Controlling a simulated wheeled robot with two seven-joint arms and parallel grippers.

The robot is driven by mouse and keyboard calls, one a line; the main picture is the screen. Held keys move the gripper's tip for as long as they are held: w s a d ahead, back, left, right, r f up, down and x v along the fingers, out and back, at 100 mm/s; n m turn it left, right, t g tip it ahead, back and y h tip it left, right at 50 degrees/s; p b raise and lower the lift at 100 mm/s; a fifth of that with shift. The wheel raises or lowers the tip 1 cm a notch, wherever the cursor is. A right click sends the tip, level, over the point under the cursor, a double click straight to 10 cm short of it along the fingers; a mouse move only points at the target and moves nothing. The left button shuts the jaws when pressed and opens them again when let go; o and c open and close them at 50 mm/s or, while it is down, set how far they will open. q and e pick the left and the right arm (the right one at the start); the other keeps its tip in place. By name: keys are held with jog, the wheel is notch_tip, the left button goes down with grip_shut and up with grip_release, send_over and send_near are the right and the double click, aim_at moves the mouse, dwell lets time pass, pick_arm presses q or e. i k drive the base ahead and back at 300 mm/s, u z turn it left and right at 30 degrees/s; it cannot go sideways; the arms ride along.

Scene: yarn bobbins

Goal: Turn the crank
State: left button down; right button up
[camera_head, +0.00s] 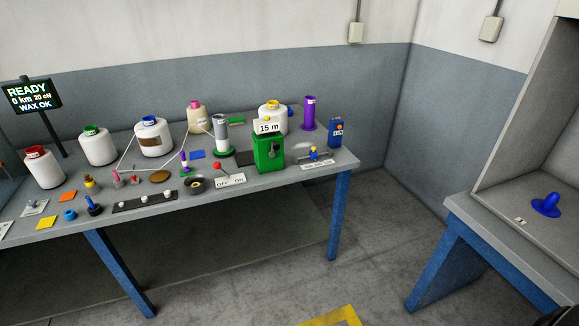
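A green box (268,155) stands near the right end of the long grey table, with a white sign reading "15 m" on top. A small dark part that looks like its crank (276,151) is on its front right; its exact shape is too small to tell. A yellow knob sits above the sign. Neither of my grippers shows clearly in the head view. A dark shape at the bottom right corner is cut off, and I cannot tell what it is.
Several yarn bobbins (155,137) stand along the table (230,196). A purple cone (309,113) and blue box (335,133) are right of the green box. An off/on switch (230,180) is in front-left.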

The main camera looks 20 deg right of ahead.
aim_at(275, 146)
jog(key=z, duration=0.1)
jog(key=k, duration=0.25)
jog(key=u, duration=0.7)
jog(key=i, duration=1.6)
jog(key=z, duration=0.6)
